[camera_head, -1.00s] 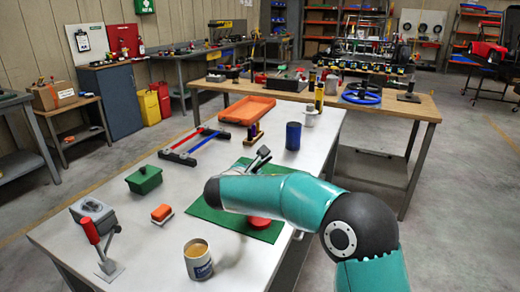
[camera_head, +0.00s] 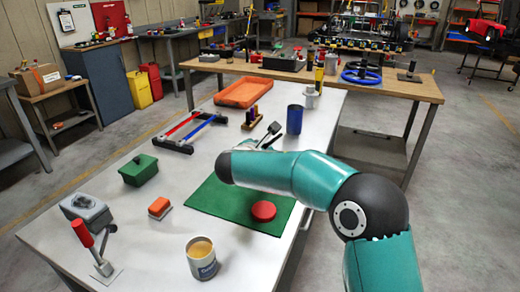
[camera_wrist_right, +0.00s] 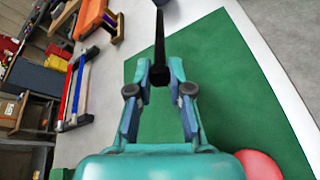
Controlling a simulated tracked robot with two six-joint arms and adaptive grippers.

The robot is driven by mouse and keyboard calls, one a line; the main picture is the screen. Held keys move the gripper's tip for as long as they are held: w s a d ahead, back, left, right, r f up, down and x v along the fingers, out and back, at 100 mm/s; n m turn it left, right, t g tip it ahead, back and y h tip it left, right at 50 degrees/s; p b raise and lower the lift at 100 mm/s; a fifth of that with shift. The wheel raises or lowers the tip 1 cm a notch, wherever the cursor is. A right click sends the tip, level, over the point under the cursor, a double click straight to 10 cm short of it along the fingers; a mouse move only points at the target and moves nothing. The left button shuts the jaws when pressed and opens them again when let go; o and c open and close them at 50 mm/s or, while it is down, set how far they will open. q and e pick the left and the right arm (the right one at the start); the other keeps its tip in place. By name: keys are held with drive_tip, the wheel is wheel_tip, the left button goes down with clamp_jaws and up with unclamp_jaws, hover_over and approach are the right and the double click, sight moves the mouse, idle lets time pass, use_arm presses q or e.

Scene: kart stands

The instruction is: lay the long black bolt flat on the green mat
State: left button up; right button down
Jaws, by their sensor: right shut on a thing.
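The green mat (camera_head: 215,196) lies on the white table, partly hidden by my right arm in the head view. It also fills much of the right wrist view (camera_wrist_right: 235,80). My right gripper (camera_wrist_right: 160,75) is shut on the long black bolt (camera_wrist_right: 159,42), which sticks out beyond the fingertips. In the wrist view the bolt's far part passes the mat's edge at the top. I cannot tell its height above the table. In the head view the gripper (camera_head: 266,138) shows small and dark behind my arm, near the mat's far side. My left gripper is not in view.
A red disc (camera_head: 264,211) lies on the mat's near right part. A blue can (camera_head: 294,119) and a wooden rack (camera_head: 249,123) stand beyond the mat. A green box (camera_head: 139,170), an orange block (camera_head: 159,208) and a tin (camera_head: 201,262) stand left and in front.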

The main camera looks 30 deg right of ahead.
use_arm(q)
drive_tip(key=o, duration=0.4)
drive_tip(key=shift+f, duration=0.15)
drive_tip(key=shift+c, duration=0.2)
use_arm(e)
drive_tip(key=shift+f, duration=0.2)
use_arm(q)
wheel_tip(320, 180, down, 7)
drive_tip(key=b, duration=0.7)
use_arm(e)
wheel_tip(320, 180, down, 9)
drive_tip(key=shift+r, duration=0.2)
drive_tip(key=c, duration=1)
unclamp_jaws()
drive_tip(key=v, duration=1.2)
